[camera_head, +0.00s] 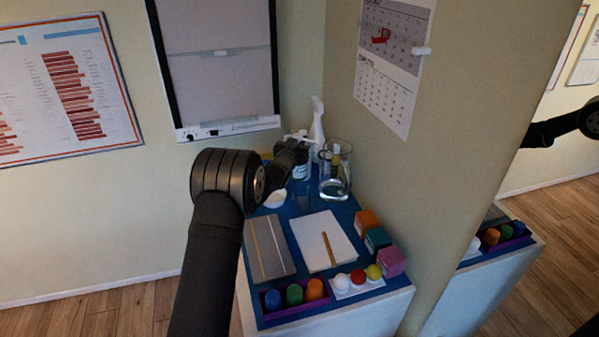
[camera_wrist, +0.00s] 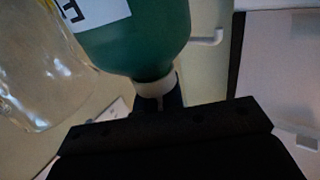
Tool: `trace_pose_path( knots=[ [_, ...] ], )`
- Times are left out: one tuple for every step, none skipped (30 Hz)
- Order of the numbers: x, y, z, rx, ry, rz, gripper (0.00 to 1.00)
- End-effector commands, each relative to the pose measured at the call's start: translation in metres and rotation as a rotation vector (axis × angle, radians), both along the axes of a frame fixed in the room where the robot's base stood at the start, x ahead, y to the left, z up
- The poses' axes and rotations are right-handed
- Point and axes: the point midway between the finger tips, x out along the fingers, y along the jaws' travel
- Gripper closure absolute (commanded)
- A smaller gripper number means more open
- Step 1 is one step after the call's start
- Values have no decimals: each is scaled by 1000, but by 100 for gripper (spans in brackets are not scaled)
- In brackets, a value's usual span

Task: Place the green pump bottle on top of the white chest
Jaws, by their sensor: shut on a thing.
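The green pump bottle (camera_wrist: 140,38) fills the upper part of the wrist view, with its white collar (camera_wrist: 155,86) at my gripper (camera_wrist: 158,105). My gripper is shut on it at the neck end; the fingertips are mostly hidden. I cannot tell whether the bottle touches the surface.
A glass jug (camera_head: 336,178) stands just right of my gripper, near the wall. A white bottle (camera_head: 317,122) stands behind. Notebooks (camera_head: 327,240), coloured blocks (camera_head: 376,238) and trays of small round pieces (camera_head: 297,303) crowd the front of the blue top.

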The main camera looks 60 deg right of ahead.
Motion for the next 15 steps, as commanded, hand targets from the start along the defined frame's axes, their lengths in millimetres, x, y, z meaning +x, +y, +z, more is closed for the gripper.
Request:
trace_pose_path(
  knots=[
    [0,0,-10,0,1,0,100],
    [0,0,-15,-1,0,0,100],
    [0,0,-20,-2,-1,0,100],
    [0,0,-24,-2,-1,0,100],
    [0,0,-27,-2,-1,0,100],
    [0,0,-29,-3,-1,0,100],
    [0,0,-31,-3,-1,0,100],
    [0,0,-34,-3,-1,0,100],
    [0,0,-38,-3,0,0,100],
    [0,0,-42,-3,0,0,100],
    [0,0,-46,-2,0,0,100],
    [0,0,-52,-2,0,0,100],
    [0,0,-56,-2,0,0,100],
    [0,0,-60,-2,0,0,100],
    [0,0,-64,-3,-1,0,100]
  ],
)
